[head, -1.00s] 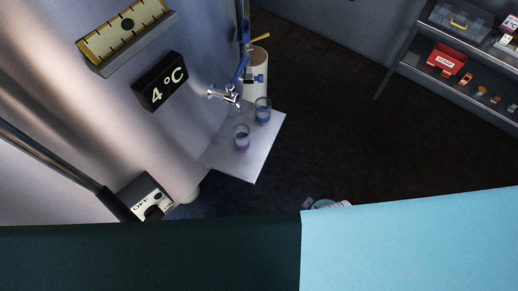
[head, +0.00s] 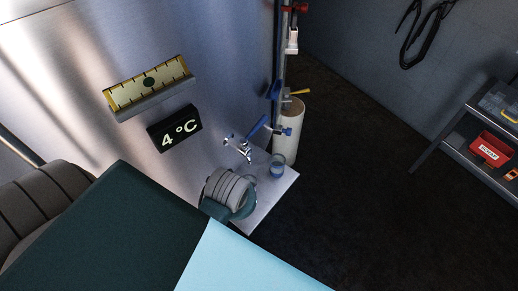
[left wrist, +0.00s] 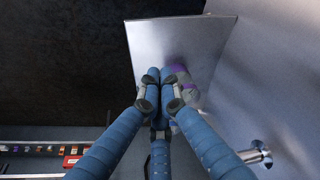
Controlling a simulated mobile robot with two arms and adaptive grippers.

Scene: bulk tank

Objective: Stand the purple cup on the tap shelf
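The purple cup (left wrist: 187,88) shows only in part in the left wrist view, clear with purple at its rim, behind and right of my left gripper's fingertips (left wrist: 165,77). Those fingers converge close together near it; I cannot tell whether they hold it. The tap shelf (left wrist: 150,38) is the pale metal plate behind the fingers. In the head view my left gripper's fingers are hidden; my left arm's end covers part of the tap shelf (head: 262,212) and hides the cup. The right gripper is not in view.
A blue cup (head: 278,168) stands on the shelf's far part. The chrome tap (head: 238,148) juts from the tank just above the shelf. A pale cylinder (head: 290,140) stands behind. A rack (head: 470,150) with a red bin is at the right. Dark floor lies between.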

